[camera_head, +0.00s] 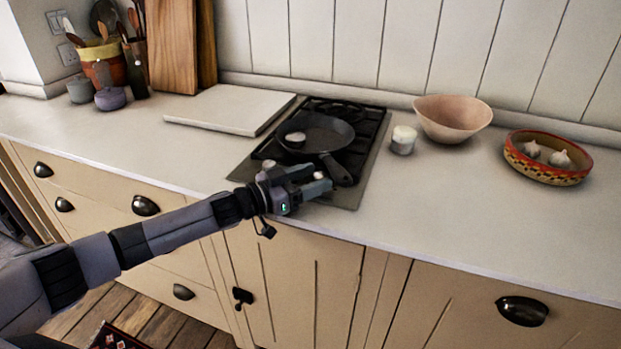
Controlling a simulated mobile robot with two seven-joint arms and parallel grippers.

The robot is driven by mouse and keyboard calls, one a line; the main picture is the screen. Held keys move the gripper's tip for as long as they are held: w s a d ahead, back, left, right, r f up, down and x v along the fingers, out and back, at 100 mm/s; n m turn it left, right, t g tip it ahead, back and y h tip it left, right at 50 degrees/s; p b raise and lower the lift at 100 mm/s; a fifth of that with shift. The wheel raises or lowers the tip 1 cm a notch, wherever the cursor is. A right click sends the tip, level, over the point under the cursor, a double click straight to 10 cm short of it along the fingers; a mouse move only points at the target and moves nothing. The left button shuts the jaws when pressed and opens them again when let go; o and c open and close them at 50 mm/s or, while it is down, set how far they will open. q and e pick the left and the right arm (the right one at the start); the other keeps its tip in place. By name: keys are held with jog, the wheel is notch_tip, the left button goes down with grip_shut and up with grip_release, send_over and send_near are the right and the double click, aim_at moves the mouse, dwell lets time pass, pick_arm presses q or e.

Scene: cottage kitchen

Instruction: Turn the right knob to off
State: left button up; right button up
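The black stove (372,125) is set in the counter with a dark frying pan (330,130) on it. Two small pale knobs show along its front edge. The left knob (268,164) sits just behind my gripper. The right knob (319,175) is at the fingertips of my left gripper (312,179), partly hidden by them. The fingers look spread, with the right knob at or between their tips; I cannot tell whether they touch it. The knob's setting is too small to read. My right gripper is not in view.
The pan's handle (337,171) reaches toward the front, close to my fingertips. A white jar (403,140), a pink bowl (452,118) and a patterned bowl (548,176) with garlic stand to the right. A pale board (228,109) lies left. The front-right counter is clear.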

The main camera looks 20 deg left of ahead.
pick_arm(q)
jog(key=shift+s, duration=0.1)
jog(key=shift+v, duration=3.5)
jog(key=shift+c, duration=0.2)
